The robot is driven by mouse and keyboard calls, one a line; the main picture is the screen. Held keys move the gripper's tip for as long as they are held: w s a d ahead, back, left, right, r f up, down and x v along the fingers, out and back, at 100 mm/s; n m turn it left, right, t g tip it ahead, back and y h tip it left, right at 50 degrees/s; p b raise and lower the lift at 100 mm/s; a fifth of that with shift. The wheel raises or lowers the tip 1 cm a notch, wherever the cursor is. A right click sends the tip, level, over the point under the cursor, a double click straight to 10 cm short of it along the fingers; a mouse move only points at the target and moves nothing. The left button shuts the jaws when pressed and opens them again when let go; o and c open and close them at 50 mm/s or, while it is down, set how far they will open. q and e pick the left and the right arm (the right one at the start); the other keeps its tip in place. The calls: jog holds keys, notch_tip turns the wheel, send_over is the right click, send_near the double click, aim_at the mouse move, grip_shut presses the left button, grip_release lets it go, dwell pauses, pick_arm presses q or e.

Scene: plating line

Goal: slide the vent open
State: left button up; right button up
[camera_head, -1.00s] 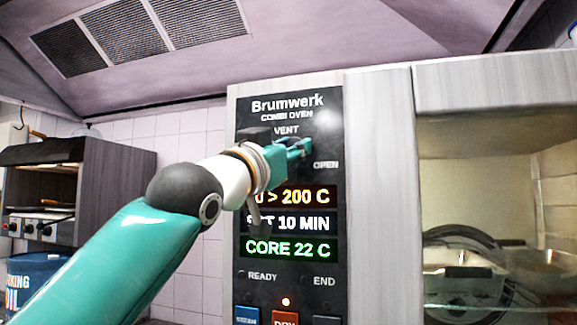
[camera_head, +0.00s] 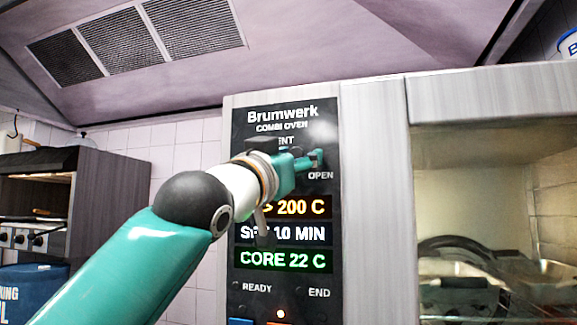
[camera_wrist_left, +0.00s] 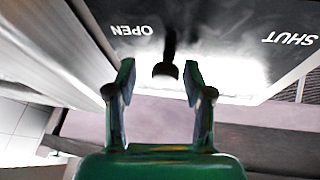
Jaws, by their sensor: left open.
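The vent control is on the dark panel (camera_head: 240,187) of the combi oven, under the word VENT, which my gripper partly covers in the head view. In the left wrist view, a dark knob (camera_wrist_left: 165,70) on a stem stands out from the panel, nearer the OPEN label than the SHUT label. My left gripper (camera_head: 315,158) is at the panel just above OPEN. In the left wrist view, its fingers (camera_wrist_left: 160,78) are apart, one on each side of the knob, with visible gaps. The slot is not clearly visible. My right gripper is not in view.
Displays and buttons lie below the gripper on the panel. The oven's glass door (camera_head: 500,200) is to the right, with pans behind it. A vented hood (camera_head: 130,40) hangs above. A cabinet (camera_head: 110,195) and blue container (camera_head: 35,292) stand at the left.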

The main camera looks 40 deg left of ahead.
pick_arm(q)
jog(key=v, duration=1.2)
jog(key=shift+w+a+f, duration=0.1)
jog(key=shift+w+f, duration=0.05)
